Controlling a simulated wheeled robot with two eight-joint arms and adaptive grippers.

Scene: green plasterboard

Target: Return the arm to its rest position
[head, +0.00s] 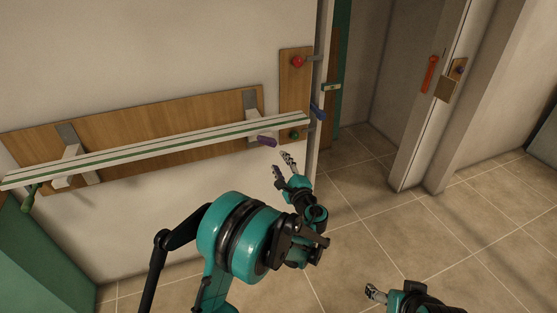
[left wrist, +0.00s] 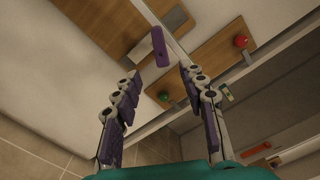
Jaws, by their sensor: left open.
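My left arm comes in from below, and its left gripper (head: 283,165) is open and empty in front of the wall, just below a purple handle (head: 267,141). In the left wrist view the open fingers (left wrist: 160,72) spread apart, and the purple handle (left wrist: 158,46) shows beyond the fingertips, with no visible contact. My right gripper (head: 376,293) is at the bottom edge of the head view, only partly in the picture. Its opening cannot be made out.
A long white and green rail (head: 160,149) on brackets runs along a wooden wall board (head: 190,108). A small wooden panel (head: 296,88) carries a red knob (head: 298,62) and a green knob (head: 294,135). Tiled floor (head: 345,215) is open at right, before a doorway.

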